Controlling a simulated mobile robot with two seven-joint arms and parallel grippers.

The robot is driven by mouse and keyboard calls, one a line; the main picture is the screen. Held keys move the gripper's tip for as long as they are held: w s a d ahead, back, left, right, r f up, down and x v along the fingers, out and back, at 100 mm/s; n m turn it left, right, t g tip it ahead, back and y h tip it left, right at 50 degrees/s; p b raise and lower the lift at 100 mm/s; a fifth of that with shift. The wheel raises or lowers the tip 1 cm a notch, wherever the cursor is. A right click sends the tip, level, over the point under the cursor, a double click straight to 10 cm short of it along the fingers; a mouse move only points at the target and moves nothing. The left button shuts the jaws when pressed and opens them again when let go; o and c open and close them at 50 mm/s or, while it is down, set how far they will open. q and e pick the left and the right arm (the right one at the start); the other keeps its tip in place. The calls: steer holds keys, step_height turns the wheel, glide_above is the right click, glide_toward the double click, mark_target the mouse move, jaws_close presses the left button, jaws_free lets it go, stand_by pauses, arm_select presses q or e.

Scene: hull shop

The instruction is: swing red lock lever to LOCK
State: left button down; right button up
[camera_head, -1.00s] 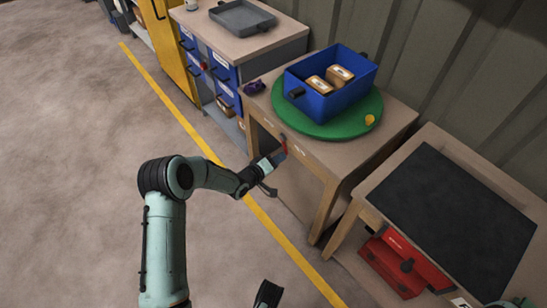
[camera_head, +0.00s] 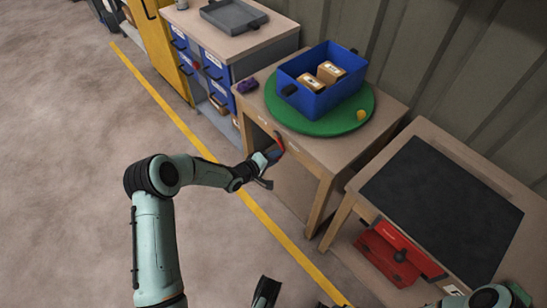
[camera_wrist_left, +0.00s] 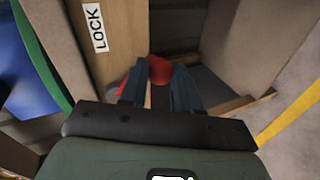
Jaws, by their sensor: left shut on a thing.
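The red lock lever (camera_head: 279,142) is on the front edge of the wooden table that bears the green turntable. My left gripper (camera_head: 273,156) is at that edge, shut on the lever. In the left wrist view the lever's rounded red end (camera_wrist_left: 160,69) shows between the two fingers (camera_wrist_left: 160,90). A white LOCK label (camera_wrist_left: 94,27) is on the wood to the upper left of the fingers there. The lever's pivot is hard to make out. A dark fingertip of my right gripper (camera_head: 265,291) shows at the bottom edge; its jaw state is unclear.
A blue bin (camera_head: 308,98) with boxes stands on the green turntable (camera_head: 350,120). A purple object (camera_head: 247,86) lies at the table's left corner. To the right is a table with a black top (camera_head: 440,205) and a red toolbox (camera_head: 385,258) beneath. The floor at left is clear.

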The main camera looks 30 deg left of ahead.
arm_select(q)
steer(key=c, duration=0.8)
jaws_free()
steer(key=shift+d, duration=0.1)
steer(key=shift+p+v, duration=1.65)
steer(key=shift+v, duration=5.1)
arm_select(e)
steer(key=s+a+r+g, duration=0.1)
steer(key=s+a+r, duration=0.1)
steer(key=s+r, duration=0.2)
steer(key=shift+s+a+g+y, duration=0.15)
steer(key=shift+s+g+y, duration=0.15)
steer(key=shift+s, duration=0.2)
